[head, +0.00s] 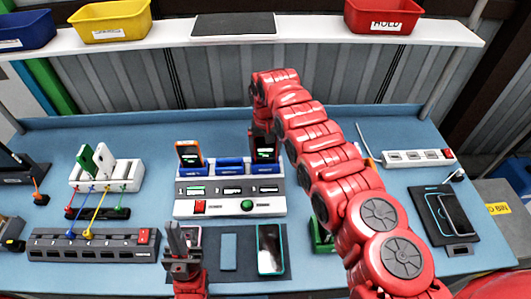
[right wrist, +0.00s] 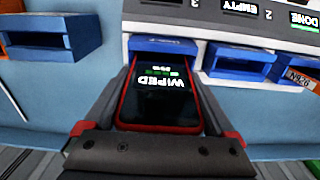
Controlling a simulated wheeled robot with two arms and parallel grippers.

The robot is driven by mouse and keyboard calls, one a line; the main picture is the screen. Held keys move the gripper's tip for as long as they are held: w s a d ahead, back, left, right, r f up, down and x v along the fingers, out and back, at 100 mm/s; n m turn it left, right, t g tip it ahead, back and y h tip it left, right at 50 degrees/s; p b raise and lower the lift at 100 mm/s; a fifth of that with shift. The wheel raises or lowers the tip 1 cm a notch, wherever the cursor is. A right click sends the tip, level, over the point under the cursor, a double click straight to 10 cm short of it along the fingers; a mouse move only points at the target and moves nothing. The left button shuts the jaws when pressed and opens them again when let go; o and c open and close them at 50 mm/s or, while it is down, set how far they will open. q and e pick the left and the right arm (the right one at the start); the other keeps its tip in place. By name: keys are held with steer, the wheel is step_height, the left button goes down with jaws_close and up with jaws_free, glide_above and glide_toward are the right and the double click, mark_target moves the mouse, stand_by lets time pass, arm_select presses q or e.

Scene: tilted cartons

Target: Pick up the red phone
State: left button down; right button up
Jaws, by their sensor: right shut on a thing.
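The red phone (right wrist: 160,95) has a red edge and a dark screen reading "WIPED" in the right wrist view. It stands tilted at the right-hand blue slot of the dock (head: 230,207); in the head view only part of its dark screen (head: 265,154) shows beneath my arm. My right gripper (right wrist: 160,120) is shut on the phone, one finger along each side. Whether the phone's lower end is still in the slot is hard to tell. My left gripper (head: 183,240) is open and empty, low in front of the dock.
An orange phone (head: 189,153) stands in the dock's left slot; the middle slot (head: 230,165) is empty. A dark mat (head: 240,270) with a teal-edged phone (head: 270,250) lies in front. A power strip (head: 95,246) is at left, another phone (head: 455,214) on a pad at right.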

steer(key=c, duration=0.4)
steer(key=shift+r, duration=0.3)
step_height(320, 180, up, 4)
steer(key=p, duration=0.2)
steer(key=shift+w+r+p, duration=0.1)
steer(key=shift+p, duration=0.3)
step_height(320, 180, up, 4)
steer(key=shift+r, duration=0.6)
steer(key=shift+r, duration=0.7)
